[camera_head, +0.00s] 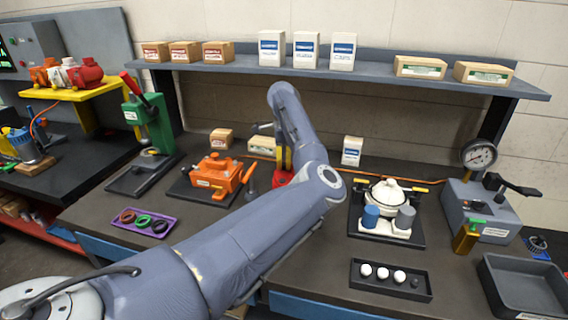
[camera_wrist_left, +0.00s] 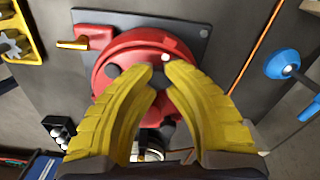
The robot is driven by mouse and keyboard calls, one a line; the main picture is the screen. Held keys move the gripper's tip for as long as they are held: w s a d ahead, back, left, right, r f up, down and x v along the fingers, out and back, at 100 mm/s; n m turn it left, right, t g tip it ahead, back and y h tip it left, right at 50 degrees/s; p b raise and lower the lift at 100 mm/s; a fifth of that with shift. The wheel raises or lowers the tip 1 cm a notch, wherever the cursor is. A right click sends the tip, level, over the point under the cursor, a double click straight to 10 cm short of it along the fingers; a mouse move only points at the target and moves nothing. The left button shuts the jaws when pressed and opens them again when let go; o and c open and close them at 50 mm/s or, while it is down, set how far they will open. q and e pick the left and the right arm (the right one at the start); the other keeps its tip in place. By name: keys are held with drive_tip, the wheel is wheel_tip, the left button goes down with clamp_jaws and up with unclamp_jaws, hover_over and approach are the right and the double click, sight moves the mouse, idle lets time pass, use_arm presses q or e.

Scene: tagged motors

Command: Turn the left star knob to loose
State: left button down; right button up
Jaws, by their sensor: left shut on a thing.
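The red round motor housing (camera_wrist_left: 138,58) lies on a grey plate, below my left gripper (camera_wrist_left: 160,72) in the left wrist view. My left gripper's yellow fingers are closed in on a dark knob (camera_wrist_left: 112,71) at the housing's face. Only dark lobes of this knob show beside the fingertips, so its turned position cannot be read. In the head view a little of the red housing (camera_head: 284,177) shows behind my left arm, which hides most of the station. My right gripper is not in view.
An orange motor (camera_head: 219,176) stands left of the arm and a white one (camera_head: 388,193) stands right of it. A purple tray of rings (camera_head: 144,221) and a black tray (camera_head: 391,280) lie near the front. A shelf with boxes (camera_head: 340,80) runs overhead at the back.

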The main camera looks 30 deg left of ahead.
sight(284, 163)
use_arm(q)
drive_tip(key=c, duration=1.2)
unclamp_jaws()
drive_tip(key=shift+o, duration=0.2)
wheel_tip(284, 163, up, 12)
